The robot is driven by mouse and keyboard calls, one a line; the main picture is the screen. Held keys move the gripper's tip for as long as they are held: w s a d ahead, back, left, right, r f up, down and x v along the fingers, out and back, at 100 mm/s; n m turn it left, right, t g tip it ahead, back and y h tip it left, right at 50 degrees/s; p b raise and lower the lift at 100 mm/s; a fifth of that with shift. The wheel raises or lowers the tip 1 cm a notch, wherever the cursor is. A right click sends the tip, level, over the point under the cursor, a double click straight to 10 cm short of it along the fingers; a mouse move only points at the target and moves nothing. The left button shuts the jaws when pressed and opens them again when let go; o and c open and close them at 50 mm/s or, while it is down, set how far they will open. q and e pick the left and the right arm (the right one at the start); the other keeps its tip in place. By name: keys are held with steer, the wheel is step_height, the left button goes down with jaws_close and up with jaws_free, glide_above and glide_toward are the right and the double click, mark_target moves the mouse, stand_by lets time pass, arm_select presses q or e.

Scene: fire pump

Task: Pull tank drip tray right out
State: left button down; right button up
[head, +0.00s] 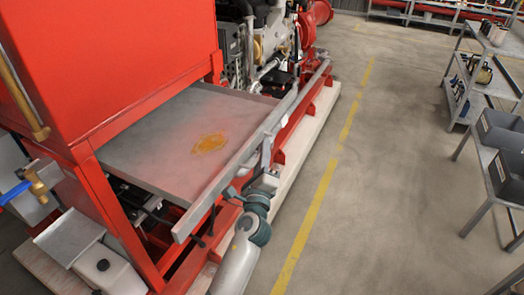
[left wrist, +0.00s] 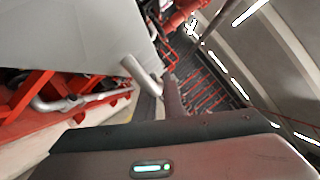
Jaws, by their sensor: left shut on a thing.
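The tank drip tray (head: 165,140) is a flat grey metal tray with an orange-brown stain. It sticks out from under the red tank (head: 110,60), and its back end is hidden beneath the tank. My left gripper (head: 267,160) is at the middle of the tray's outer rim, shut on the tray's handle. In the left wrist view the tray's grey surface (left wrist: 80,35) fills the upper left, with the pale handle (left wrist: 142,76) beside a dark gripper finger (left wrist: 173,97). My right gripper is not in view.
A brass valve with a blue lever (head: 36,187) and a white canister (head: 108,270) are at the lower left. The engine (head: 265,40) stands behind the tray. Grey shelving with bins (head: 490,75) is on the right. The floor with the yellow line (head: 325,180) is clear.

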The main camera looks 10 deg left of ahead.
arm_select(q)
steer(key=c, duration=2.2)
jaws_free()
steer(key=shift+f, duration=0.15)
steer(key=shift+o, duration=0.2)
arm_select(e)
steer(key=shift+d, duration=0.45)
arm_select(q)
steer(key=b+v, duration=0.4)
steer(key=v, duration=1.3)
steer(key=shift+s, duration=0.2)
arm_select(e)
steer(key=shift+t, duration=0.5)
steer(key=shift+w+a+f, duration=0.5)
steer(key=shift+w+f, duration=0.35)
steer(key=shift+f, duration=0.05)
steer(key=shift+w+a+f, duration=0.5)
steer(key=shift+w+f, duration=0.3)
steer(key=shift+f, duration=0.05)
